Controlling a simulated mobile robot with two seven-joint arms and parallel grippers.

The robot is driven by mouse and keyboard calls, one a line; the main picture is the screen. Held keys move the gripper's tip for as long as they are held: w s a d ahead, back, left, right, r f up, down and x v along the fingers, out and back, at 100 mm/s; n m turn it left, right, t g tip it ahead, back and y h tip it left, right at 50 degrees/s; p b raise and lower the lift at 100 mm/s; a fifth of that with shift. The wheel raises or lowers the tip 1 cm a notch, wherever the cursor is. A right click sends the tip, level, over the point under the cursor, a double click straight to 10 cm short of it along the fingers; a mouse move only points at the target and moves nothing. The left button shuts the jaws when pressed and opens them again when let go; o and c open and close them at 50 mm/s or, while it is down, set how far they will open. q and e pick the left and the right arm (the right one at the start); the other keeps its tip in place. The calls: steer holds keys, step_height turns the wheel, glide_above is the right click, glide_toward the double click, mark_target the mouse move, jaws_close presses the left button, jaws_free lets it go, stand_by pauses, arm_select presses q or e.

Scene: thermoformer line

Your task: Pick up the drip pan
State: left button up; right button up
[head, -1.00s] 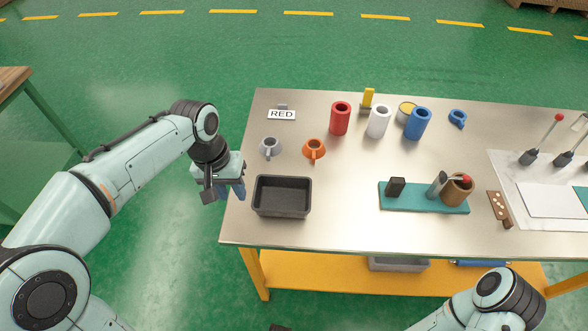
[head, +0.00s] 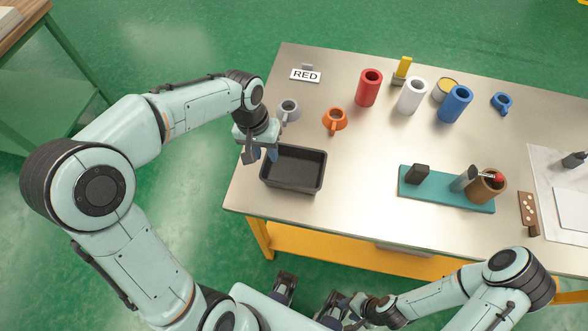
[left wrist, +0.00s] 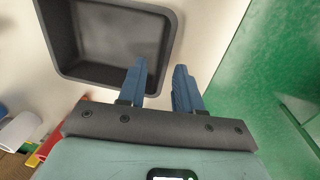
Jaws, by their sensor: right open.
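The drip pan, a black rectangular open tray (head: 291,187), lies empty on the table near its left edge. It also shows at the upper left of the left wrist view (left wrist: 108,36). My left gripper (head: 261,157) is at the pan's left side, with its blue fingers apart. In the left wrist view its fingers (left wrist: 160,70) point at the pan's side wall, one overlapping the rim and the other outside. I cannot tell whether they touch the pan. My right gripper (head: 338,307) is low at the bottom, in front of the table, open and away from the pan.
A grey cup (head: 288,110) and an orange cup (head: 334,120) stand behind the pan. Red (head: 369,88), white (head: 411,96) and blue (head: 455,104) cylinders stand further back. A teal board (head: 440,188) lies to the right. The table between board and pan is clear.

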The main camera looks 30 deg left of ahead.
mark_target(267, 164)
arm_select(q)
step_height(267, 164, down, 5)
steer(key=shift+d+r, duration=0.1)
arm_select(e)
steer(key=shift+f, duration=0.25)
arm_select(q)
steer(key=shift+s, duration=0.1)
jaws_close()
steer(key=shift+r, duration=0.1)
step_height(267, 164, up, 20)
steer(key=p, duration=0.2)
steer(key=shift+p, duration=0.35)
arm_select(e)
steer(key=r, duration=0.1)
steer(key=w+r, duration=0.1)
steer(key=r, duration=0.1)
steer(key=shift+w+r, duration=0.15)
steer(key=shift+r, duration=0.05)
